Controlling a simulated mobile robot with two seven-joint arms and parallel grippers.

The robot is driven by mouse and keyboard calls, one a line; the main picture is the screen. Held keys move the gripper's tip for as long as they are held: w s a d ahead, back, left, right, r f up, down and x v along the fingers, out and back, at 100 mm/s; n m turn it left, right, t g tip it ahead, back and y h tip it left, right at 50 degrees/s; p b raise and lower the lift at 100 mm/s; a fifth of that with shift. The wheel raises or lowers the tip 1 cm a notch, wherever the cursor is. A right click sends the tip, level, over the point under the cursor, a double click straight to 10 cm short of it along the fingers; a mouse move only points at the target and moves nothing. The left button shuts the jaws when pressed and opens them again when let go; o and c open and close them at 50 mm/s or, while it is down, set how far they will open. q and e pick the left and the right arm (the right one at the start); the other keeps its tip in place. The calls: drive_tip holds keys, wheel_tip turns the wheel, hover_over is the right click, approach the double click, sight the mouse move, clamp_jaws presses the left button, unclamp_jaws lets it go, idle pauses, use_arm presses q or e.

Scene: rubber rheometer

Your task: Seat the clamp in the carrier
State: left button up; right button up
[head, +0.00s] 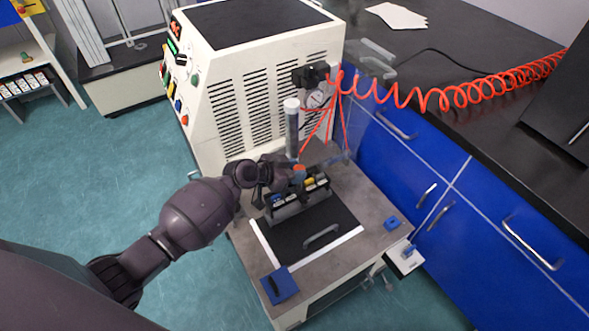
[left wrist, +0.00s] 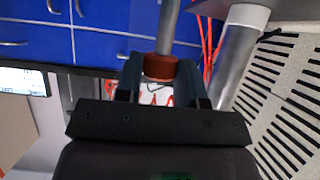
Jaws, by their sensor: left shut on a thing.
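My left gripper (head: 284,174) is at the machine's bench, just in front of the vertical metal column. In the left wrist view its two dark fingers (left wrist: 160,84) close on a red-brown piece (left wrist: 160,67) with a grey rod beyond it; I take this piece to be the clamp. In the head view its orange-red top (head: 299,168) shows at the fingertips. A black rack (head: 289,211) with blue, yellow and white pieces stands just below the gripper. I cannot tell which part is the carrier, or whether the clamp touches anything. My right gripper is out of view.
The cream vented machine (head: 235,100) stands behind the bench. The metal column (head: 292,130) and red hoses rise close to the gripper. A black plate with a handle (head: 321,236) and a blue block (head: 280,285) lie in front. Blue cabinets (head: 470,215) stand to the right.

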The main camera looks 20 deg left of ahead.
use_arm(q)
drive_tip(key=shift+f, duration=0.2)
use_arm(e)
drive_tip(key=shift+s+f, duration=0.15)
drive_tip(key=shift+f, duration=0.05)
use_arm(q)
drive_tip(key=shift+f+b, duration=0.3)
drive_tip(key=shift+b, duration=0.05)
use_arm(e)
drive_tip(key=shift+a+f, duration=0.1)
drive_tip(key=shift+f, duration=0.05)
use_arm(q)
drive_tip(key=shift+f+b, duration=0.35)
drive_tip(key=shift+f, duration=0.2)
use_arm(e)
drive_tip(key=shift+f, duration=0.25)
use_arm(q)
drive_tip(key=o, duration=1)
drive_tip(key=shift+f, duration=0.1)
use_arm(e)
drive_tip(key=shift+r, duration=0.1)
use_arm(q)
drive_tip(key=p+v, duration=0.2)
drive_tip(key=v, duration=0.9)
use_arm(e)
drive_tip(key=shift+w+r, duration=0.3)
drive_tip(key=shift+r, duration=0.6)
